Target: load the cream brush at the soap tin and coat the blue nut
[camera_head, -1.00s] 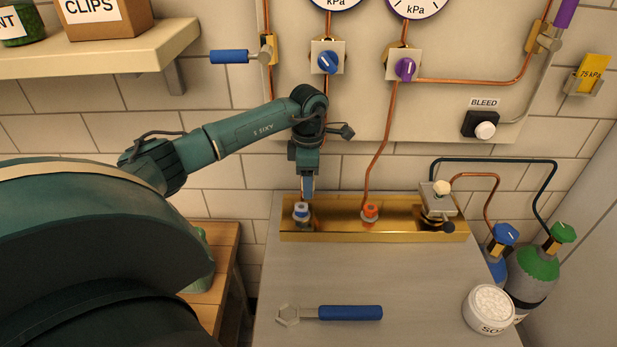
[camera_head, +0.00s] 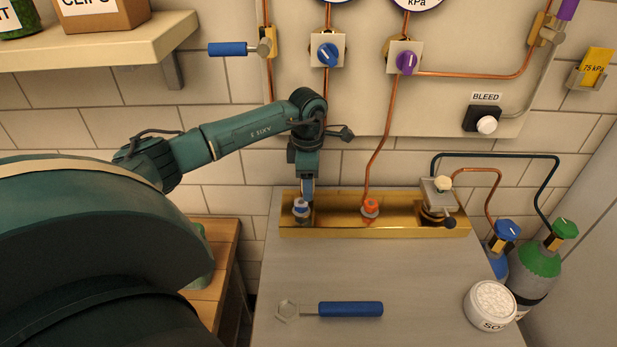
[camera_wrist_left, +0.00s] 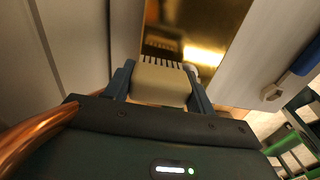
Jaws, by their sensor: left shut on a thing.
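My left gripper (camera_head: 303,188) points down over the left end of the brass trough. In the left wrist view its fingers (camera_wrist_left: 160,85) are shut on the cream brush (camera_wrist_left: 158,82), whose dark bristles point away from me. The brush is hard to make out in the head view. The blue nut (camera_head: 301,207) sits on a fitting in the trough right below the gripper; I cannot tell whether the bristles touch it. The soap tin (camera_head: 491,306), round and white with a pale, bumpy top, stands at the bench's right front. My right gripper is not in view.
The brass trough (camera_head: 335,232) also holds an orange nut (camera_head: 370,206) and a clamp-like fitting (camera_head: 437,196). A blue-handled wrench (camera_head: 350,309) lies on the grey bench (camera_head: 410,270). Gas bottles (camera_head: 535,265) stand at the right. A shelf (camera_head: 100,45) juts out upper left.

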